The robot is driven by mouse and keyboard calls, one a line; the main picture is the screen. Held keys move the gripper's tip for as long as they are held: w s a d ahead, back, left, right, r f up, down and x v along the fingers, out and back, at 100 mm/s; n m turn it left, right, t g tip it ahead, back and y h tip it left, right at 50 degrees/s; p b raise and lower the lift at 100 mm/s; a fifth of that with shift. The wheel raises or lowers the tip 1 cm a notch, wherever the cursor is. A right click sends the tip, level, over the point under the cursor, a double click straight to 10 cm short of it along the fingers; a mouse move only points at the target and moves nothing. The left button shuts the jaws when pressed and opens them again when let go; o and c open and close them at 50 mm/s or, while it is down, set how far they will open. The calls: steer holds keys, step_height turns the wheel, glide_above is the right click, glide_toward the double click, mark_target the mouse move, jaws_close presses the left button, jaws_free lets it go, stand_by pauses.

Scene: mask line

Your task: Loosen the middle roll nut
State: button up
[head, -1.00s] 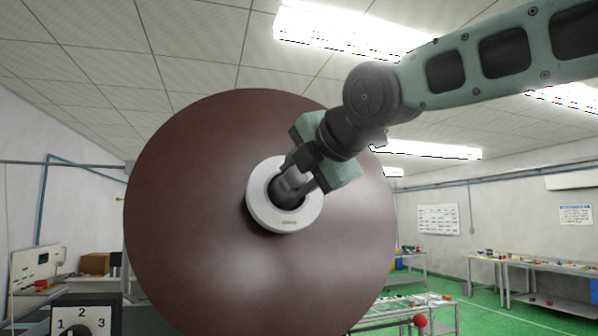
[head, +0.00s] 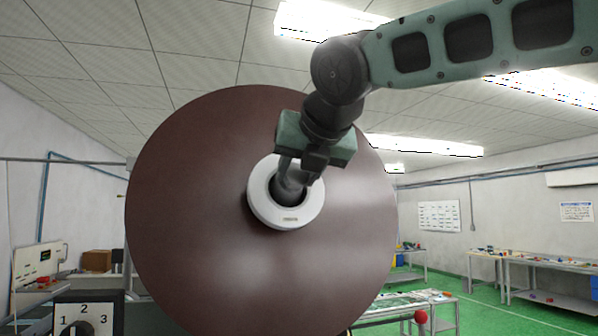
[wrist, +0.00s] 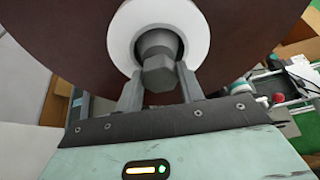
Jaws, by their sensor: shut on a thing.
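The large brown roll (head: 200,210) faces me in the head view, with a white ring-shaped core (head: 293,218) at its middle. The dark grey roll nut (head: 285,192) sits inside the core, partly hidden by my fingers. In the wrist view its hexagonal end (wrist: 158,73) points toward the camera, with the white core (wrist: 190,20) around it. My gripper (head: 297,178) reaches down to it from above, slightly right. Its two grey fingers, one on each side of the nut in the wrist view (wrist: 160,84), are shut on it.
A switch panel (head: 103,300) with a knob and the numbers 1, 2 and 3 is at the lower left. A red ball-shaped knob (head: 420,316) stands low right of the roll. Worktables (head: 545,265) with small parts stand at the back right on green floor.

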steer(key=n, duration=0.3)
steer(key=shift+a+f+h, duration=0.1)
steer(key=shift+h, duration=0.3)
steer(key=shift+n+t+h, duration=0.3)
steer(key=shift+n+h, duration=0.2)
steer(key=shift+n, duration=1)
steer(key=o, duration=1)
steer(key=b+v, duration=0.4)
steer(key=v, duration=1.3)
steer(key=shift+s, duration=0.25)
